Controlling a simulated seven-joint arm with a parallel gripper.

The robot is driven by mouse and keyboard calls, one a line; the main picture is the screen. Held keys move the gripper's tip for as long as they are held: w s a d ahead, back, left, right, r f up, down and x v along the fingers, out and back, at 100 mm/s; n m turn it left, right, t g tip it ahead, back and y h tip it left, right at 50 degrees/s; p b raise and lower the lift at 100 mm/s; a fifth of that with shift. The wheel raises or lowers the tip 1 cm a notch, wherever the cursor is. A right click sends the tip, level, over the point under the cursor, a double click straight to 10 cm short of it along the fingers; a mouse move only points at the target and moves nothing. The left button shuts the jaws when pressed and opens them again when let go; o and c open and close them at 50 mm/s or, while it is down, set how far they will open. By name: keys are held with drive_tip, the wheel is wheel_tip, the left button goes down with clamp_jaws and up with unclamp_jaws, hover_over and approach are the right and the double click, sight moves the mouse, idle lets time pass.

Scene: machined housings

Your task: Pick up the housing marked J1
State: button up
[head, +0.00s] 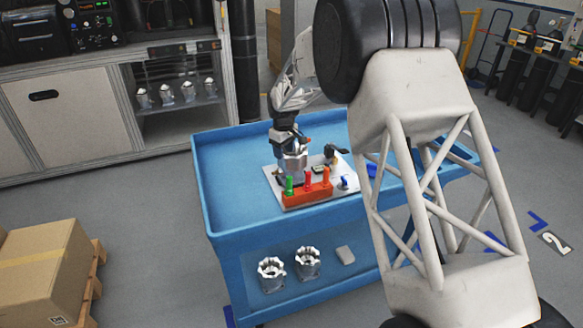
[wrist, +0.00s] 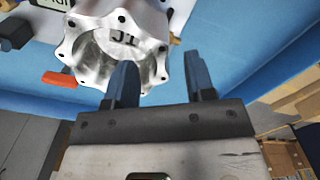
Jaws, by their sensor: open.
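The housing marked J1 (wrist: 112,42) is a silvery, scalloped metal ring with bolt holes, its mark showing inside the bore in the wrist view. In the head view a metal housing (head: 293,163) stands on the white board on the blue cart, just below my gripper (head: 287,142). In the wrist view my gripper (wrist: 158,62) is open. One finger overlaps the bore and the other lies outside to the right, with the housing's right wall between them in the picture. I cannot tell whether either finger touches it.
The board (head: 281,198) also carries an orange-red block (head: 307,196) with green, red and orange pegs, close to the housing. Two similar housings (head: 271,275) (head: 307,262) sit on the cart's lower shelf. Several more stand in the cabinet (head: 188,92). The cart top (head: 232,178) is clear at left.

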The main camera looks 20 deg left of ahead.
sight(289, 165)
drive_tip(key=shift+f, duration=2.25)
clamp_jaws()
drive_tip(key=shift+r, duration=0.15)
